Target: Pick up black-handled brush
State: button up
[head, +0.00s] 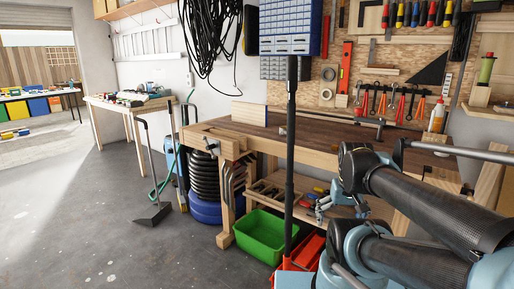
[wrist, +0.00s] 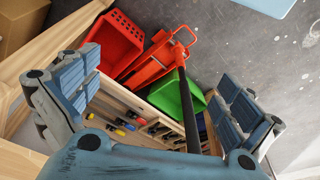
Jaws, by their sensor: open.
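A long black handle (head: 291,150) stands upright in the head view, with a red-orange part at its lower end; I take it for the black-handled brush. In the wrist view the black handle (wrist: 187,110) runs down the picture between my two fingers, with a red-orange piece at its far end. My gripper (wrist: 160,78) is open, its padded fingers wide apart. The handle lies nearer the right finger, touching neither as far as I can see. Its depth relative to the fingertips is unclear. The bristles cannot be made out.
A green bin (head: 260,235) and a red crate (wrist: 112,43) are on the floor by the workbench (head: 340,138). The lower shelf holds several tools. Another long-handled black tool (head: 154,213) leans by the side table. Open floor (head: 80,240) lies to the left.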

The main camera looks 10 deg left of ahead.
aim_at(445, 118)
jog(key=u, duration=0.55)
jog(key=k, duration=1.1)
jog(key=z, duration=1.25)
jog(key=i, duration=1.25)
jog(key=u, duration=0.05)
